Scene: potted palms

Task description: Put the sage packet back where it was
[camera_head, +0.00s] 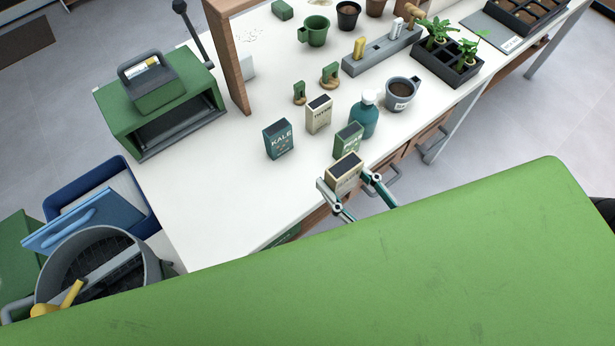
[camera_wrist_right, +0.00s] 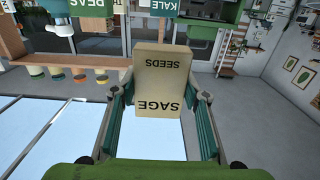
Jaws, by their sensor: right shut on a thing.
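The sage packet (camera_wrist_right: 160,82) is a beige box lettered SAGE SEEDS, upside down in the right wrist view. My right gripper (camera_wrist_right: 162,110) is shut on it, one finger on each side. In the head view the packet (camera_head: 344,173) is held at the table's near edge, beside the green peas packet (camera_head: 348,139). The kale packet (camera_head: 279,139) and the cream thyme packet (camera_head: 318,114) stand upright on the white table (camera_head: 215,195). My left gripper is not in view.
A teal bottle (camera_head: 364,116) and a grey mug of soil (camera_head: 401,94) stand close behind the peas packet. A green box (camera_head: 160,98) is at the left. A grey holder (camera_head: 381,51) and a seedling tray (camera_head: 447,65) are farther back. The table's near left is clear.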

